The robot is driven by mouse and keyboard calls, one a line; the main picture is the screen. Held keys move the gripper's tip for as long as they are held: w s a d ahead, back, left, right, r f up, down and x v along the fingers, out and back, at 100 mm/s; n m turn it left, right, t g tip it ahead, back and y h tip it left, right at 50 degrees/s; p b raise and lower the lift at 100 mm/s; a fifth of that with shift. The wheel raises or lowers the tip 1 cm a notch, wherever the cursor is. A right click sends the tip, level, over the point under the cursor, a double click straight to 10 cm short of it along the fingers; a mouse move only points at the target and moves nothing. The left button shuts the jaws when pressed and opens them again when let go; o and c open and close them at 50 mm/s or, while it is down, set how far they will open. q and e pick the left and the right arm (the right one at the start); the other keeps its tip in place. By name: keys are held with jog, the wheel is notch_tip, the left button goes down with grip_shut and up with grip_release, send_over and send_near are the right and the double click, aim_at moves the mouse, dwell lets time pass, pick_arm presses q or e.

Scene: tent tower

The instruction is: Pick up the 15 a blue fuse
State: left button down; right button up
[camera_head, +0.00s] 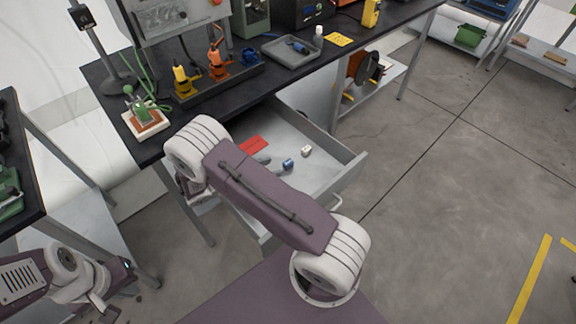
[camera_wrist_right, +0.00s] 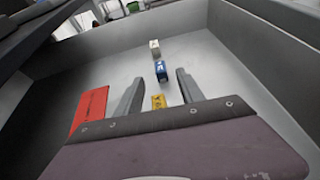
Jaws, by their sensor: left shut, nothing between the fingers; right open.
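The blue fuse (camera_head: 288,164) lies on the floor of the open drawer (camera_head: 341,178). It also shows in the right wrist view (camera_wrist_right: 161,71), just beyond my right fingertips and between their lines. My right gripper (camera_wrist_right: 155,90) is open and empty, reaching into the drawer. In the head view my arm covers most of that gripper. A yellow fuse (camera_wrist_right: 158,101) lies nearer, between the right fingers in the wrist view. A white fuse (camera_wrist_right: 154,46) lies beyond the blue one. My left gripper (camera_head: 104,310) is shut and empty at the lower left, away from the drawer.
A red flat piece (camera_wrist_right: 90,108) lies left of the right fingers in the drawer. The drawer walls (camera_wrist_right: 245,50) enclose the gripper. Above is the black bench (camera_head: 95,78) with a grey tray (camera_head: 291,58) and tools. The floor to the right is clear.

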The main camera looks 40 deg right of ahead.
aim_at(286, 163)
jog(key=x, duration=0.6)
jog(key=shift+d+f, duration=0.1)
jog(key=shift+d, duration=0.05)
grip_shut()
